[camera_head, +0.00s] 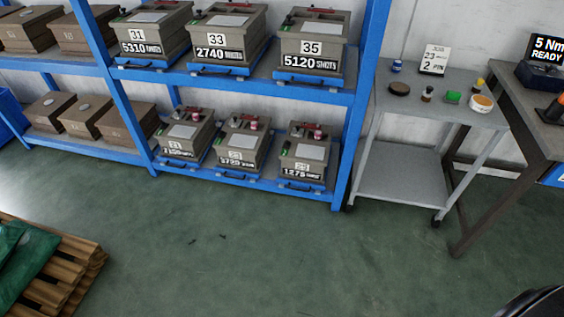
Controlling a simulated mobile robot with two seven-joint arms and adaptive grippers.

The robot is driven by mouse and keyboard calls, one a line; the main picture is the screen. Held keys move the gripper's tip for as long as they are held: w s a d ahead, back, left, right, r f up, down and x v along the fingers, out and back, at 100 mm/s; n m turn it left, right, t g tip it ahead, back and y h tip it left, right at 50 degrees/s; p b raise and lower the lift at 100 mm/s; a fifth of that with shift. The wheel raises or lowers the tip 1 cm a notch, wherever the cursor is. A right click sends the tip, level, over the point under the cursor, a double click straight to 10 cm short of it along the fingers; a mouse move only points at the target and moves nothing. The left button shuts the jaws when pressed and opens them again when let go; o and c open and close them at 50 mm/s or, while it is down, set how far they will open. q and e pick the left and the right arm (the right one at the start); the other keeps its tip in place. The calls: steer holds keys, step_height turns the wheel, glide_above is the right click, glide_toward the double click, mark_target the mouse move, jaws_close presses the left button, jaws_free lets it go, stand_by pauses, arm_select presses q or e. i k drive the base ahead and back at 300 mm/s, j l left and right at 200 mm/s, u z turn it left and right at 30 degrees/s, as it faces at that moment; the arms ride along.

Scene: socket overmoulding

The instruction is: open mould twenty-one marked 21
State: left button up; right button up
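Three grey-brown moulds sit side by side on blue trays on the lower shelf of the blue rack. Their white number plates are small and hard to read. The left one (185,134) may be marked 21, but I cannot tell for sure. The middle one (241,143) and the right one (304,153) carry numbers that seem to begin with 2. Each looks closed, with a pale plate and small red or dark parts on top. Neither of my grippers is in view.
Moulds 31 (155,28), 33 (226,35) and 35 (313,43) stand on the upper shelf. A grey trolley (402,175) with small items and a card stands right, beside a workbench (525,110). A wooden pallet (65,270) lies lower left.

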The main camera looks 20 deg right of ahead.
mark_target(186, 142)
steer(key=i+j, duration=0.25)
steer(key=i, duration=0.3)
steer(key=i+j+z, duration=0.15)
steer(key=i, duration=0.35)
steer(key=j, duration=0.1)
